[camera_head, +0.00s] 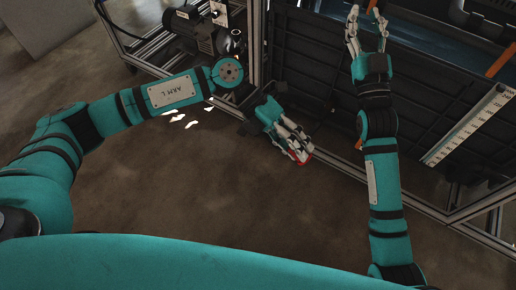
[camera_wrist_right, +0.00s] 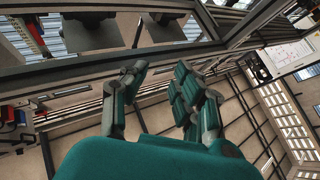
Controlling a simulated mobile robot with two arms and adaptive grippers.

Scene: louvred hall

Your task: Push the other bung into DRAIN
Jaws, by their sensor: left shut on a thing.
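My left gripper (camera_head: 298,147) hangs low in front of the frame, near the middle of the head view. It is shut on a small red piece (camera_head: 301,159), apparently a bung; the fingers hide most of it. My right gripper (camera_head: 367,27) is raised in front of the dark panel, its fingers apart with nothing seen between them. I cannot make out a DRAIN label or opening in either view.
A metal frame with dark panels (camera_head: 321,62) spans the right half. A motor (camera_head: 190,30) sits on a low frame at the upper left, beside a small white plate (camera_head: 219,15). A white scale strip (camera_head: 470,125) is at the right.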

